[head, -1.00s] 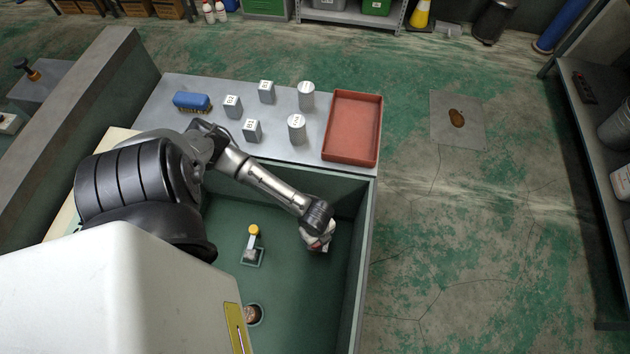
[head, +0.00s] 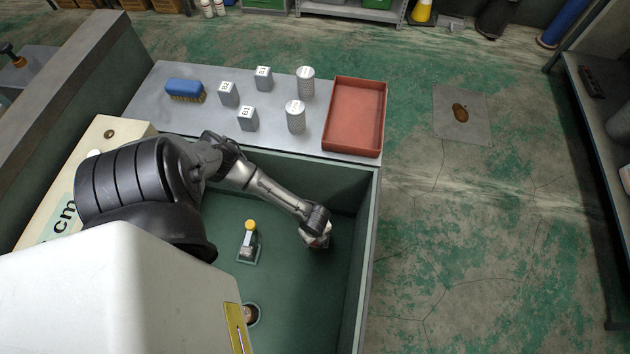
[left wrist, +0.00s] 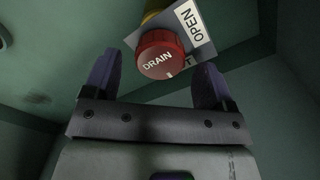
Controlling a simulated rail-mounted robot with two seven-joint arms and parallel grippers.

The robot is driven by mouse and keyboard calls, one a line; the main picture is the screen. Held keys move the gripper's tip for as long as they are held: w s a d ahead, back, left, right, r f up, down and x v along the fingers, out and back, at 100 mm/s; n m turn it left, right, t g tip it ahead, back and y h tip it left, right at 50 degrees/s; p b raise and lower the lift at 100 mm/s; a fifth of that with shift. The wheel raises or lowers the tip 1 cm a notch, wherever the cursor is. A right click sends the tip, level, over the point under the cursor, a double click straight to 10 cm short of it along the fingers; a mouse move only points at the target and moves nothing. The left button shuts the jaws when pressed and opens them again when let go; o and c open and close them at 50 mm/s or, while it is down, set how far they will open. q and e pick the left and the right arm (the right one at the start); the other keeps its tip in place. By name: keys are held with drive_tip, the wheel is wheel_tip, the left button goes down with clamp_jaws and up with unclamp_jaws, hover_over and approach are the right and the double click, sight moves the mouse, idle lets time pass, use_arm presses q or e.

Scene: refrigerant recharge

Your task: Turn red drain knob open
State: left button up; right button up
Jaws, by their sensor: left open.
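The red drain knob (left wrist: 160,55), lettered "DRAIN", sits on a yellow stem in front of a grey plate with a white "OPEN" label (left wrist: 196,24). A second label behind the knob is mostly covered. My left gripper (left wrist: 157,66) is open, with one dark finger on each side of the knob; I cannot tell whether either finger touches it. In the head view my left gripper (head: 318,236) is low inside the green basin (head: 290,270), near its right wall, and the red knob cannot be made out there. My right gripper is not in view.
A yellow-topped fitting (head: 249,238) stands in the basin left of my gripper. On the grey ledge (head: 275,132) behind are a blue brush (head: 184,88), several grey blocks and canisters, and a red tray (head: 356,118). The basin's right wall (head: 368,250) is close to my gripper.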

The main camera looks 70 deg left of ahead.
use_arm(q)
drive_tip(key=shift+f, duration=0.9)
drive_tip(key=c, duration=0.9)
